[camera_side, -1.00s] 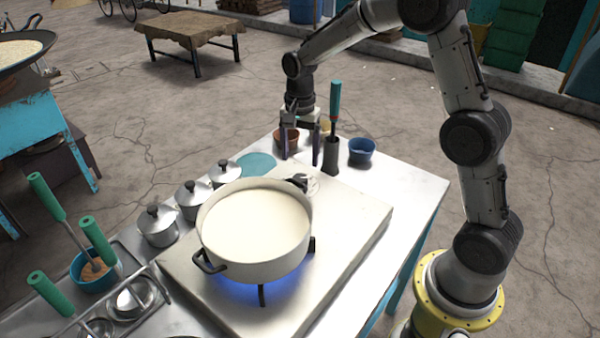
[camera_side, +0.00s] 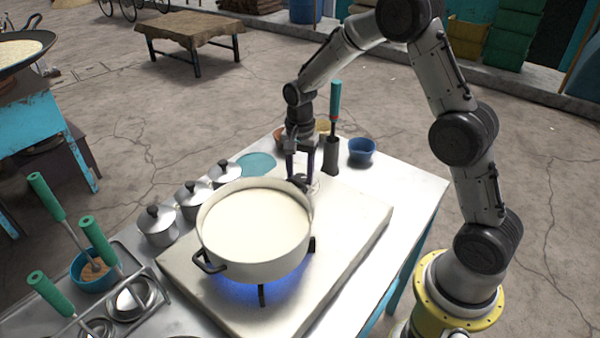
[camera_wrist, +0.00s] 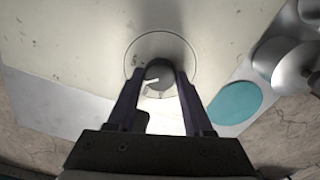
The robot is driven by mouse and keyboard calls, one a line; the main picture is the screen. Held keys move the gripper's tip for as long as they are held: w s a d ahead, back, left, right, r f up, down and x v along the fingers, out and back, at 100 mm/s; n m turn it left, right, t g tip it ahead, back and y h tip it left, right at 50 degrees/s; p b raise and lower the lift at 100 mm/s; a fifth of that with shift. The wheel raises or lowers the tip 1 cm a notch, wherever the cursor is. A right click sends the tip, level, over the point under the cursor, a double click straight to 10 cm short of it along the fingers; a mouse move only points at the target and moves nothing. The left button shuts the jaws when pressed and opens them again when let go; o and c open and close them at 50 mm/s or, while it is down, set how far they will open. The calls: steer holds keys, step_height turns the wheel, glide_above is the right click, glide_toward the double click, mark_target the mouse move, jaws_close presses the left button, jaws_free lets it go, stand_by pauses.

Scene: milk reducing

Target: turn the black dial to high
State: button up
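The black dial (camera_wrist: 158,74) sits on a pale round plate on the stove top (camera_side: 352,222); a white mark on it points left in the wrist view. In the side view the dial is mostly hidden behind my fingers and the pot. My gripper (camera_side: 301,178) points down over the dial, and in the wrist view (camera_wrist: 160,78) its open fingers stand on either side of it. Whether they touch it I cannot tell. The white pot (camera_side: 262,262) of milk stands on the burner with a blue flame (camera_side: 250,292) beneath. The dial's setting labels are unreadable.
The pot stands close to my gripper. Several lidded metal pots (camera_side: 158,226) and a teal disc (camera_side: 257,164) line the left side. A dark holder (camera_side: 331,158) with a green-handled tool and a blue bowl (camera_side: 361,149) stand behind. The stove's right part is clear.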

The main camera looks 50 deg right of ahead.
jaws_close()
steer(key=shift+n, duration=0.4)
steer(key=n, duration=1.1)
steer(key=shift+r+n, duration=0.1)
steer(key=shift+n, duration=2)
